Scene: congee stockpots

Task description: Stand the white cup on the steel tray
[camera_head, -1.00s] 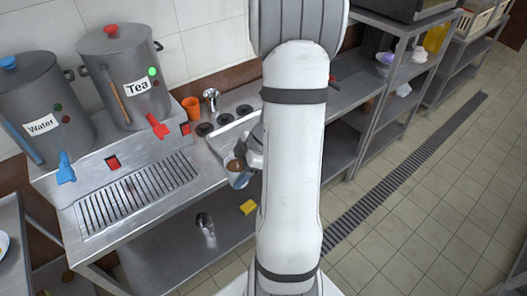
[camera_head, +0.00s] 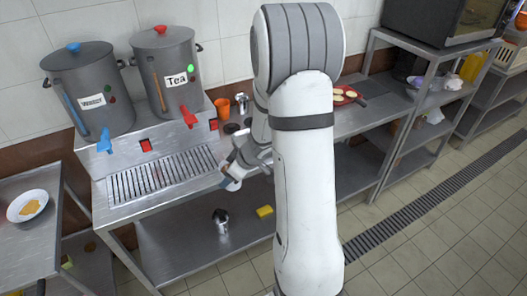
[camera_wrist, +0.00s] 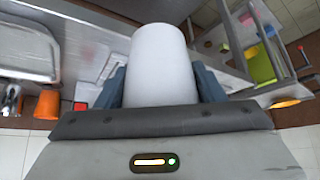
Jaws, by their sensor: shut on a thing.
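The white cup (camera_wrist: 162,62) fills the middle of the wrist view. My gripper (camera_wrist: 160,85) is shut on it, with one blue-grey finger on each side. In the head view my gripper (camera_head: 236,168) is at the front edge of the steel counter, and a small part of the cup (camera_head: 234,185) shows just below it. The cup's inside is hidden now. The steel tray (camera_wrist: 28,48), with a raised rim, lies at the left in the wrist view, apart from the cup. In the head view my arm hides most of it.
An orange cup (camera_head: 222,107) stands on the counter behind my gripper. The Tea pot (camera_head: 170,75) and Water pot (camera_head: 92,95) stand to its left, above a drip grate (camera_head: 160,178). A yellow sponge (camera_head: 265,211) and a metal cup (camera_head: 220,220) are on the lower shelf.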

